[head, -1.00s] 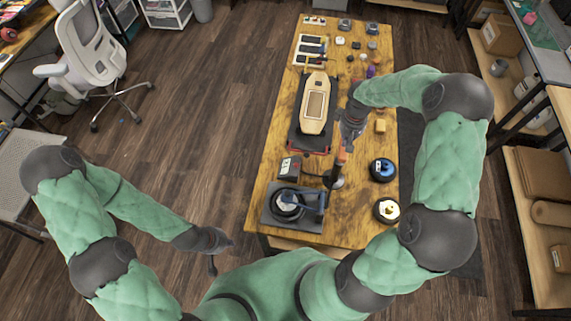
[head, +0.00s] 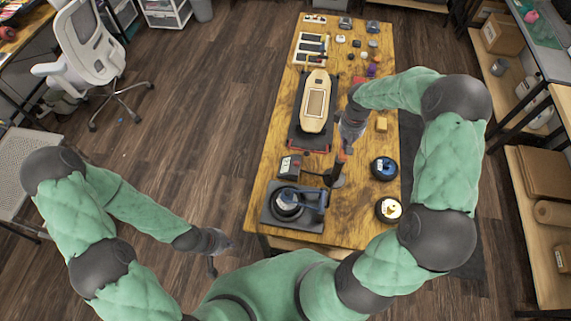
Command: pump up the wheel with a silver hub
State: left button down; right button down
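A dark wheel (head: 288,203) with a greyish hub lies in a grey stand with a blue arm (head: 319,199) at the table's near left corner. Its hub is partly covered, and I cannot be sure it is silver. A wheel with a blue hub (head: 383,168) and one with a pale, yellow-centred hub (head: 389,210) lie to the right. A small dark box (head: 290,166), possibly the pump, stands behind the stand. My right gripper (head: 346,143) is over the table, close to a dark tool with an orange part (head: 342,157); its grip is unclear. My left gripper (head: 213,262) is off the table, apparently empty.
A skateboard deck (head: 315,101) lies mid-table. A yellow block (head: 381,124) is right of my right gripper. Small parts and tool trays (head: 311,48) fill the far end. Shelves with boxes (head: 542,173) stand at the right.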

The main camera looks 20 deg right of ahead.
jog(key=shift+f+b, duration=1.85)
jog(key=shift+f, duration=0.9)
jog(key=shift+r+p, duration=2.6)
jog(key=shift+r, duration=1.5)
jog(key=shift+f, duration=0.2)
jog(key=shift+f+b, duration=3.15)
jog(key=shift+f, duration=0.85)
jog(key=shift+r+p, duration=2.65)
jog(key=shift+r, duration=1.5)
